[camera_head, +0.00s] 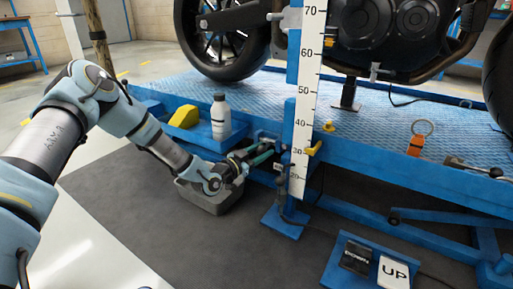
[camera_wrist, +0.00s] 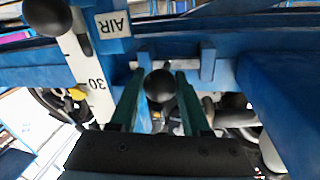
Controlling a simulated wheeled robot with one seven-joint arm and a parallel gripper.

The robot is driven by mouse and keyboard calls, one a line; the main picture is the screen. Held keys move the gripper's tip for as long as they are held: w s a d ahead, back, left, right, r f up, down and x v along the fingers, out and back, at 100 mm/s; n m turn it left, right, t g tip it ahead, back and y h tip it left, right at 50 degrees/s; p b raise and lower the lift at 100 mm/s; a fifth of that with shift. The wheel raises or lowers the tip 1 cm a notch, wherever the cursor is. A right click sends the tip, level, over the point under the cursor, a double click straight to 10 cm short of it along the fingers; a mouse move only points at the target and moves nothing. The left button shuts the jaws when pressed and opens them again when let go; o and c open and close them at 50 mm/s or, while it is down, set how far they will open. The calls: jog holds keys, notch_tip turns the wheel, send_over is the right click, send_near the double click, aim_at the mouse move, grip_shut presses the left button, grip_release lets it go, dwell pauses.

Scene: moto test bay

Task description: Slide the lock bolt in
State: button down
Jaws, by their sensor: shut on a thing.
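The lock bolt shows in the wrist view as a pale metal bar (camera_wrist: 185,63) lying across between blue brackets on the blue lift frame. Its round black knob (camera_wrist: 160,85) sits between the two dark green fingers of my gripper (camera_wrist: 161,76), which are shut on it. In the head view my gripper (camera_head: 262,157) reaches to the lift's side, just left of the upright with the white height scale. The knob and most of the bolt are hidden there by my gripper and the frame. I cannot tell how far the bolt is in.
The scale (camera_head: 308,85) and its blue post stand close right of my gripper. A second black knob (camera_wrist: 47,15) is by the AIR label (camera_wrist: 112,24). A white bottle (camera_head: 220,117) and yellow block (camera_head: 184,116) stand on the lift's side ledge. An UP pedal (camera_head: 393,272) is low right.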

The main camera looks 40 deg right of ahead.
aim_at(282, 147)
jog(key=shift+s+d, duration=0.2)
jog(key=shift+s, duration=0.65)
jog(key=shift+s+d, duration=0.2)
jog(key=shift+s, duration=0.6)
jog(key=shift+c, duration=1.9)
grip_release()
jog(key=shift+p, duration=0.3)
jog(key=shift+a, duration=0.3)
jog(key=a+p, duration=0.4)
jog(key=a, duration=0.6)
jog(key=shift+s, duration=0.3)
